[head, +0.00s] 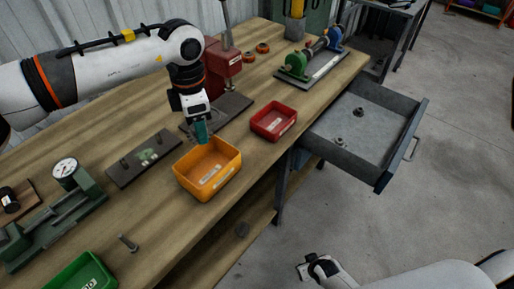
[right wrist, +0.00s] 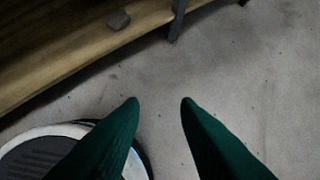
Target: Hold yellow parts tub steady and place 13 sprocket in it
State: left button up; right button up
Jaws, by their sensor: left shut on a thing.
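A red tub (head: 273,134) stands right of the yellow tub. A green tub (head: 80,275) is at the lower left, near a loose bolt (head: 128,243). The drawer (head: 385,172) juts out from the bench. A dark block (head: 242,230) lies on the lower shelf.

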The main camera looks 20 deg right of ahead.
jog(key=w+r+t+y, duration=0.1)
jog(key=w+r+t, duration=0.2)
jog(key=w+r, duration=1.2)
jog(key=w+a+r+n+t+y, duration=0.1)
jog(key=w+a+r+t, duration=0.15)
jog(key=r, duration=0.95)
jog(key=w+a+r+t+y, duration=0.1)
jog(key=w+a+r+y, duration=0.15)
jog(key=r, duration=0.85)
jog(key=n+y, duration=0.4)
jog(key=n, duration=0.1)
send_near(226, 143)
jog(key=shift+h, duration=0.25)
jog(key=x, duration=1)
jog(key=shift+w+a, duration=0.1)
jog(key=shift+a, duration=0.05)
jog(key=shift+c, duration=0.2)
grip_shut()
